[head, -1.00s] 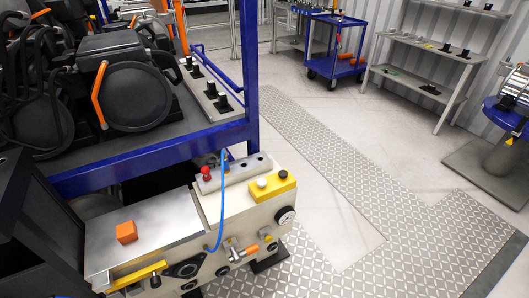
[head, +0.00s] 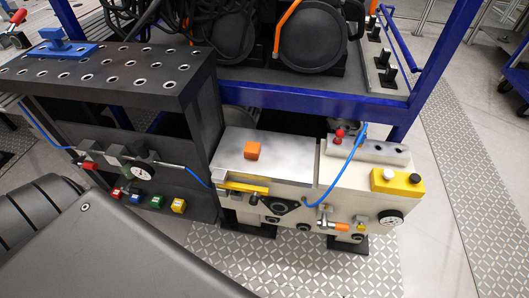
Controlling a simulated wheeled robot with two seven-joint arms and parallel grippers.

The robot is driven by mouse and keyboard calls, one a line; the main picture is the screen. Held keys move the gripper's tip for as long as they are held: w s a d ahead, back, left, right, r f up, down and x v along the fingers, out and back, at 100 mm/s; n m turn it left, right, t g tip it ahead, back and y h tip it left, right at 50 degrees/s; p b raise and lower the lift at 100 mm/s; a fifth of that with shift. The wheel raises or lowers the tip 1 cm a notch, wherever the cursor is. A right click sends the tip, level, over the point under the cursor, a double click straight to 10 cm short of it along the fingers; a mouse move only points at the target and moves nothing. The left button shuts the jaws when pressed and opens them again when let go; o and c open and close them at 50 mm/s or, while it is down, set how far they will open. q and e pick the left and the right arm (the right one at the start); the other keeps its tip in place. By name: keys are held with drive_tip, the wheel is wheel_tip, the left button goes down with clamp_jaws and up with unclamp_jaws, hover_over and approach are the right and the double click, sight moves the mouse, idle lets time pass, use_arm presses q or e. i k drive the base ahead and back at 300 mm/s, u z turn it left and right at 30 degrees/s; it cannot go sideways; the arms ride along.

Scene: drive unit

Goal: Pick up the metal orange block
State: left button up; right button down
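The orange block (head: 252,150) is a small cube. It sits on the flat silver top (head: 234,170) of a machine unit, near the middle of the view. No gripper is touching it. Neither of my grippers is in the head view. A large dark grey rounded shape fills the lower left; it looks like part of my own arm.
A black perforated bench (head: 120,75) stands left of the machine unit. A blue frame (head: 300,100) with dark round machinery rises behind it. A blue hose (head: 347,170), a red knob (head: 340,134) and a yellow button box (head: 397,182) are right of the block. Patterned floor lies in front.

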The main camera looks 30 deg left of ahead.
sight(252, 150)
drive_tip(key=u, duration=0.8)
